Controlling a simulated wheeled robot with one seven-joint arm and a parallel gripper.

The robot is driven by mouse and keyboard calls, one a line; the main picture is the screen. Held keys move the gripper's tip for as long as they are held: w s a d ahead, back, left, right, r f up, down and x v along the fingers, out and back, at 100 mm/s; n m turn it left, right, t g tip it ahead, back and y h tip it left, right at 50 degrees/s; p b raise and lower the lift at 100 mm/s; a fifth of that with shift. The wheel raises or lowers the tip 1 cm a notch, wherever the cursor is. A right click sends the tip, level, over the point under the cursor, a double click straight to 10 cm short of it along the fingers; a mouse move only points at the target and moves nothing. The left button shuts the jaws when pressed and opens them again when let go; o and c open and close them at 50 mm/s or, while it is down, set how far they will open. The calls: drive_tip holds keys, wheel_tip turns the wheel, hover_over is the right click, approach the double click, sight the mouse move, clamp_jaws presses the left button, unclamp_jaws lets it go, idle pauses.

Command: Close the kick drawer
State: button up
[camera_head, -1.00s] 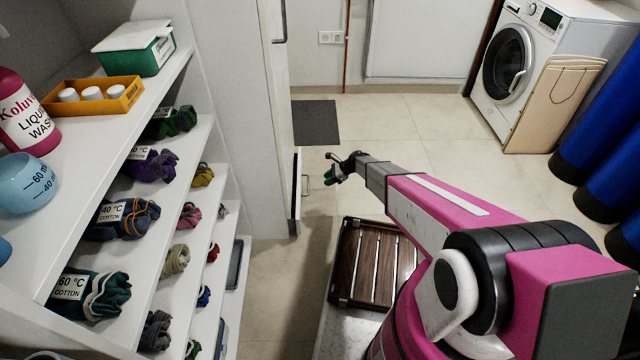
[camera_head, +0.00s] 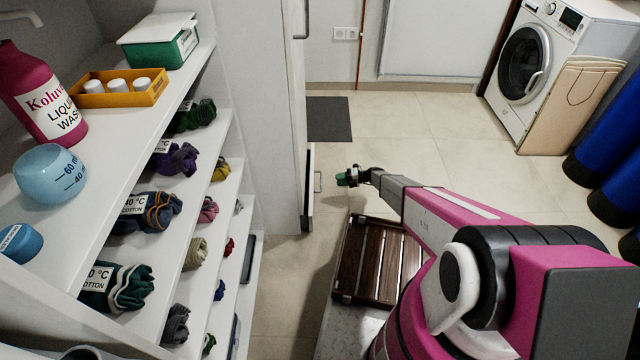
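The kick drawer (camera_head: 309,190) is at the foot of the tall white cabinet, left of centre. Its front stands a little out from the cabinet, and a thin handle (camera_head: 318,182) shows on its right side. My gripper (camera_head: 345,179) is to the right of the handle, apart from it in the picture. It is small and seen from behind and above, so I cannot tell how its fingers stand. The inside of the drawer is hidden.
White shelves (camera_head: 222,150) with bundled cloths fill the left side. A wooden slatted mat (camera_head: 372,262) lies below my arm. A dark mat (camera_head: 329,119) lies beyond the cabinet, and a washing machine (camera_head: 530,70) stands at the back right. Tiled floor between them is clear.

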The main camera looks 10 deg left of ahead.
drive_tip(key=x, duration=1)
drive_tip(key=shift+a, duration=0.1)
clamp_jaws()
